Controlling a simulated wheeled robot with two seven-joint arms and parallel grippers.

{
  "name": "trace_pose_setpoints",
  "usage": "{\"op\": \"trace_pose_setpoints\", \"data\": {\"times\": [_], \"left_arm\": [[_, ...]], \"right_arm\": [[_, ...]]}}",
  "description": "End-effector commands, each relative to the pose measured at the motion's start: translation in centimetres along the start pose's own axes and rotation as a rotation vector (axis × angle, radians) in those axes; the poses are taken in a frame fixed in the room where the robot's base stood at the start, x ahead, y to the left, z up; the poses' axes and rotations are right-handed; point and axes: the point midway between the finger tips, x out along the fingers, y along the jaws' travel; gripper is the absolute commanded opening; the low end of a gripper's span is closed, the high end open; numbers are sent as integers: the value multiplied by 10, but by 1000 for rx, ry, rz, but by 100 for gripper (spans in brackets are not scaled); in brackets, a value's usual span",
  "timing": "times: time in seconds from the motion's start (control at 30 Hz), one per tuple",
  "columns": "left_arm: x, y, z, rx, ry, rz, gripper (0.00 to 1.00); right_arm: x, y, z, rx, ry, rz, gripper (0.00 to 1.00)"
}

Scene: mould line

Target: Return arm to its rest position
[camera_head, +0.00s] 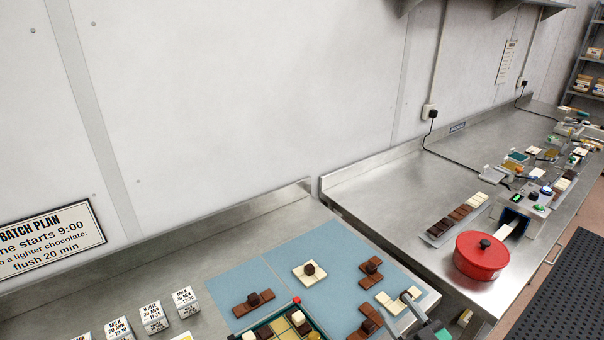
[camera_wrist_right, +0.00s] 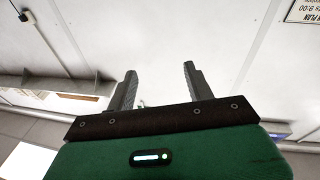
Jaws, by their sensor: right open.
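My right gripper (camera_head: 400,309) shows at the bottom right of the head view, over the near right corner of the blue mat, its height above the mat hard to judge. In the right wrist view my right gripper (camera_wrist_right: 160,78) has its two dark fingers apart with nothing between them, facing the pale wall. My green gripper body fills the bottom of that view. The rest of the right arm is mostly cut off below the head view. My left gripper shows in neither view.
The blue mat (camera_head: 335,250) carries brown and white chocolate pieces. A tray (camera_head: 258,335) with chocolates sits at the bottom edge. Several labelled white blocks (camera_head: 153,317) stand left. A red lidded pot (camera_head: 482,256) and a chocolate strip (camera_head: 457,219) are on the right bench.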

Motion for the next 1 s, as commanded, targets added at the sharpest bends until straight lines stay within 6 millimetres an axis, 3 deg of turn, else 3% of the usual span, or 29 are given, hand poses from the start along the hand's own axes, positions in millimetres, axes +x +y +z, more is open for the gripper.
{"op": "trace_pose_setpoints", "data": {"times": [0.2, 0.43, 0.57, 0.7, 1.0], "left_arm": [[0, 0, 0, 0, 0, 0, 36], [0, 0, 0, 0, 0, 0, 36], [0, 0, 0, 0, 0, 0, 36], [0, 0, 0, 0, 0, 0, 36], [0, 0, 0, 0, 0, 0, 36]], "right_arm": [[-28, 30, 1, 21, -153, 332, 53], [-79, 33, 25, 71, -471, 542, 53], [-114, 16, 40, 107, -697, 574, 53], [-154, -13, 52, 147, -944, 532, 53], [-212, -71, 52, 196, -1285, 343, 53]]}}
